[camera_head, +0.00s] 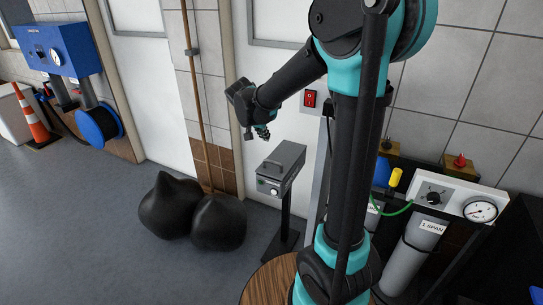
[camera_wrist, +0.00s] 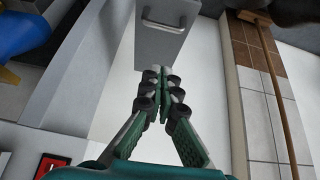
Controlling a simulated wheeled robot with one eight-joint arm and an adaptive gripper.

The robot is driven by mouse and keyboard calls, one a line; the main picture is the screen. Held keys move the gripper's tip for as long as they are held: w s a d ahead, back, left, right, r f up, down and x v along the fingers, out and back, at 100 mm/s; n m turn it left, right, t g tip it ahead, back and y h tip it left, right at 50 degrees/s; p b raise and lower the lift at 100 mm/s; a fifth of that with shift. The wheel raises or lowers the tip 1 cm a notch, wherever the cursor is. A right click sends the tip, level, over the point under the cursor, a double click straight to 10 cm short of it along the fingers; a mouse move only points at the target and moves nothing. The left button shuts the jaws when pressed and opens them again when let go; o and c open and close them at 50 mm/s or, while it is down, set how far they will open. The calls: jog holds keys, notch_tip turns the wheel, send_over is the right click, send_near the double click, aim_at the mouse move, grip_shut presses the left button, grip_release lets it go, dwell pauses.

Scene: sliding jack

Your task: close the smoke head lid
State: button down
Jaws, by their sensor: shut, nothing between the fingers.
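A grey box (camera_head: 268,187) on a dark stand, which I take to be the smoke head, stands in the middle of the head view. Its grey lid (camera_head: 294,160) has a dark handle on top, and its front has a round knob. I cannot tell whether the lid is fully down or slightly raised. My gripper (camera_head: 262,132) is above and slightly left of the lid, apart from it, pointing down. In the wrist view my gripper (camera_wrist: 166,72) has its fingertips together and holds nothing. The grey lid with its handle (camera_wrist: 164,24) shows beyond the tips.
Two black sacks (camera_head: 195,215) lie on the floor left of the stand. A wooden pole (camera_head: 196,100) leans against the wall behind. A red switch (camera_head: 310,98) is on the wall. A panel with a gauge (camera_head: 480,210) is at right.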

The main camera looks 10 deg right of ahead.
send_over(272, 163)
jog(key=f, duration=0.7)
jog(key=shift+w+f, duration=0.25)
jog(key=shift+f, duration=0.15)
jog(key=f, duration=0.3)
jog(key=shift+s+a+f, duration=0.1)
jog(key=shift+s+a, duration=0.05)
jog(key=shift+s, duration=0.05)
jog(key=shift+s+f, duration=0.1)
jog(key=shift+f, duration=0.45)
jog(key=shift+a, duration=0.1)
jog(key=shift+s+a+f, duration=0.1)
jog(key=shift+s+f, duration=0.05)
jog(key=shift+f, duration=0.6)
jog(key=shift+s+a+f, duration=0.1)
jog(key=shift+s+f, duration=0.2)
jog(key=shift+f, duration=0.05)
